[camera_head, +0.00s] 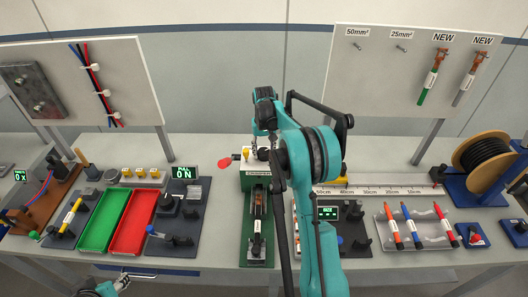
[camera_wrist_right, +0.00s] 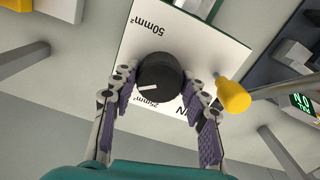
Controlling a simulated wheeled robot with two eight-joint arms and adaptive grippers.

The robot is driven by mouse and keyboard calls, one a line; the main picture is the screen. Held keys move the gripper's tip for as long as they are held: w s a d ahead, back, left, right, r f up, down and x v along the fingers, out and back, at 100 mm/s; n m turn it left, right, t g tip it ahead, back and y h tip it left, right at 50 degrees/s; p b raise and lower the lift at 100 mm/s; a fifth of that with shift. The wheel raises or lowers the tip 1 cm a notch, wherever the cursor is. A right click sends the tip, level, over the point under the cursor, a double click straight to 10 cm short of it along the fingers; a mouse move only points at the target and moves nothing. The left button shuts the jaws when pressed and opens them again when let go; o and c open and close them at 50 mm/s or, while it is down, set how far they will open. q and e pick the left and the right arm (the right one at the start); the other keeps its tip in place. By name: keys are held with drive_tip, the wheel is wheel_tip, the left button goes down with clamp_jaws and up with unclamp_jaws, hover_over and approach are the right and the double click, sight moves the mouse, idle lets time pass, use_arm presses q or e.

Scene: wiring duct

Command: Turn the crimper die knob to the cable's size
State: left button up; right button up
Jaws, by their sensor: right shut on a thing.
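The die knob (camera_wrist_right: 160,74) is round and black, with a white pointer line. It sits on a white plate (camera_wrist_right: 195,45) marked "50mm²" and "25mm²". The line points left, close to the "25mm²" label, which the knob and a finger partly crowd. My right gripper (camera_wrist_right: 160,100) is shut on the knob, a purple pad on each side. In the head view, my right arm reaches down over the green crimper (camera_head: 257,183) and hides the knob. My left gripper (camera_head: 122,282) is at the lower left edge, small and partly cut off, away from the crimper.
A yellow knob (camera_wrist_right: 233,96) stands close to my right fingers. Green (camera_head: 102,220) and red (camera_head: 133,220) trays lie left of the crimper. A size display (camera_head: 328,212) and a pen tray (camera_head: 382,243) are at right. The back board (camera_head: 385,80) holds cables labelled "NEW".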

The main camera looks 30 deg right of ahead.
sight(264, 151)
drive_tip(key=shift+m, duration=0.4)
drive_tip(key=o, duration=1.2)
drive_tip(key=shift+c, duration=0.2)
wheel_tip(264, 151, up, 12)
